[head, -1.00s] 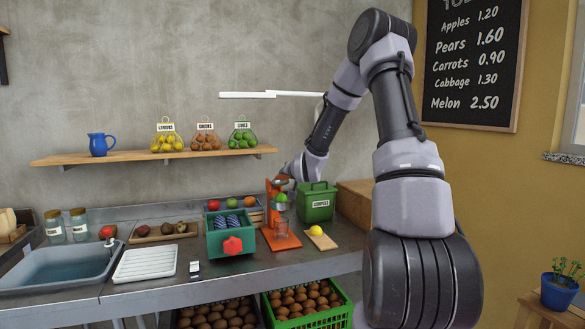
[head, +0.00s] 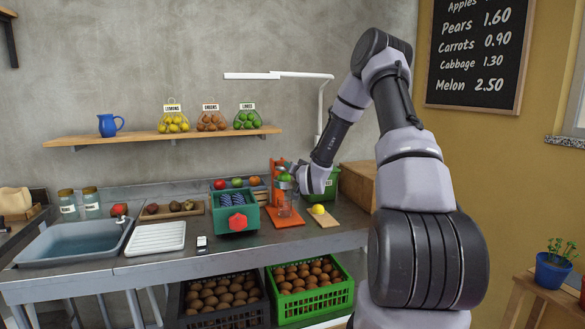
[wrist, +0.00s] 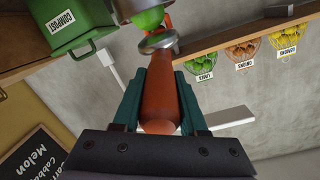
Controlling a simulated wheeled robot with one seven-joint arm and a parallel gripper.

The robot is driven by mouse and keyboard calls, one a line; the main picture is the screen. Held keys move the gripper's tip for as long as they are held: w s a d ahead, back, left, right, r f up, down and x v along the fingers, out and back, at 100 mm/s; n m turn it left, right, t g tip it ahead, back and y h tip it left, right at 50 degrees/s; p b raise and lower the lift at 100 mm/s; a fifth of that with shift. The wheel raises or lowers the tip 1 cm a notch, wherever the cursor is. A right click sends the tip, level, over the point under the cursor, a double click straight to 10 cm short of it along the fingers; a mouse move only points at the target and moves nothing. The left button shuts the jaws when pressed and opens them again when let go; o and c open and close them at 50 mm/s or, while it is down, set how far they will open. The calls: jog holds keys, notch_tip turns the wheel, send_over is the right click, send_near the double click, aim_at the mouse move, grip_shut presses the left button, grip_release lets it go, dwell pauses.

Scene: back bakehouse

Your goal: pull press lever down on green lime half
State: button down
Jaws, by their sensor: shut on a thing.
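The orange press (head: 284,212) stands on the counter. The green lime half (head: 286,177) sits in its upper part, and a clear glass (head: 285,203) stands below. In the wrist view the lime half (wrist: 149,19) shows at the top, beside the lever's metal end (wrist: 157,42). My gripper (wrist: 160,85) is shut on the orange-brown lever handle (wrist: 158,105), with one teal finger on each side. In the head view my gripper (head: 300,174) is at the press's right side, about level with the lime half. The handle is mostly hidden there.
The green compost bin (head: 332,190) stands close behind my gripper. A board (head: 325,220) with a yellow lemon half (head: 318,209) is right of the press. A teal crate (head: 212,217) stands to its left. A wall shelf (head: 160,138) is above.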

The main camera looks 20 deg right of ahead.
jog(key=shift+c, duration=2.2)
grip_release()
jog(key=s, duration=1)
jog(key=shift+s+a+r, duration=0.2)
jog(key=shift+s+r, duration=0.15)
jog(key=shift+r, duration=0.1)
